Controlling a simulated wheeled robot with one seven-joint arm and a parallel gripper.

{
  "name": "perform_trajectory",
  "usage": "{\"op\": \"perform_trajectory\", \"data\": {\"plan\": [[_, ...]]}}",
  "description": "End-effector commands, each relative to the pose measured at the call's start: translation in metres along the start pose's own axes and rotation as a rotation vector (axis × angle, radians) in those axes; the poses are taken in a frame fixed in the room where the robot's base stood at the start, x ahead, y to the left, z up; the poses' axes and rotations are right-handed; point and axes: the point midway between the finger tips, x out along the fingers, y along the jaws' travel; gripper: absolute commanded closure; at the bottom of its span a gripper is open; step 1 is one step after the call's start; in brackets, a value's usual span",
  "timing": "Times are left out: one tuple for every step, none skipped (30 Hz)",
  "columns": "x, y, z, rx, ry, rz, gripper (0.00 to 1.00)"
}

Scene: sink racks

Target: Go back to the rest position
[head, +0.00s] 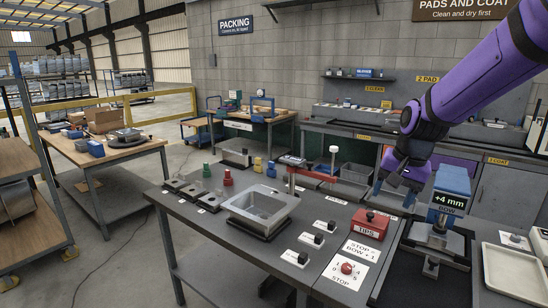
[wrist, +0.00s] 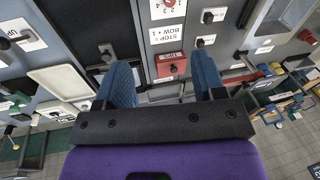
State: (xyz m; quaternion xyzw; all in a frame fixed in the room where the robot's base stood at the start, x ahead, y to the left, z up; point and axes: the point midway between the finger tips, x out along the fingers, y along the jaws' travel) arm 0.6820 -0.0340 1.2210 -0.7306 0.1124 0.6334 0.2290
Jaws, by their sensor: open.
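My gripper (head: 393,194) hangs at the end of my purple arm, which enters from the upper right of the head view. Its two blue fingers point down above the back right part of the grey bench (head: 205,223). In the wrist view the gripper (wrist: 160,66) has its fingers wide apart with nothing held between them. The red TIPS box (wrist: 171,66) shows beyond the gap, apart from the fingers. In the head view this red TIPS box (head: 370,224) stands on the bench, below and left of the gripper.
A blue "+4 mm BOW" block (head: 449,190) stands on a device just right of the gripper. A pale tray (head: 512,275) lies at the far right. A metal sink (head: 262,207) sits mid-bench. A red stop button (head: 346,268) is near the front. Open floor lies to the left.

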Motion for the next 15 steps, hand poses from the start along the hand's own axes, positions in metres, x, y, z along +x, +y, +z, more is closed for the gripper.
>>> {"op": "perform_trajectory", "data": {"plan": [[-0.017, 0.006, 0.009, -0.026, 0.017, -0.012, 0.37], [-0.025, 0.010, 0.015, -0.043, 0.024, -0.017, 0.37], [-0.035, 0.015, 0.022, -0.065, 0.033, -0.023, 0.37], [-0.042, 0.018, 0.028, -0.082, 0.041, -0.026, 0.37], [-0.049, 0.022, 0.033, -0.099, 0.051, -0.030, 0.37], [-0.058, 0.027, 0.041, -0.123, 0.062, -0.033, 0.37], [-0.065, 0.031, 0.047, -0.139, 0.071, -0.036, 0.37], [-0.071, 0.035, 0.053, -0.156, 0.080, -0.037, 0.37], [-0.079, 0.040, 0.062, -0.179, 0.092, -0.039, 0.37], [-0.085, 0.044, 0.068, -0.197, 0.102, -0.039, 0.37], [-0.090, 0.048, 0.074, -0.214, 0.112, -0.039, 0.37], [-0.097, 0.054, 0.083, -0.236, 0.125, -0.039, 0.37], [-0.101, 0.058, 0.089, -0.254, 0.135, -0.038, 0.37], [-0.106, 0.062, 0.096, -0.270, 0.145, -0.036, 0.37], [-0.112, 0.068, 0.104, -0.293, 0.160, -0.034, 0.37]]}}
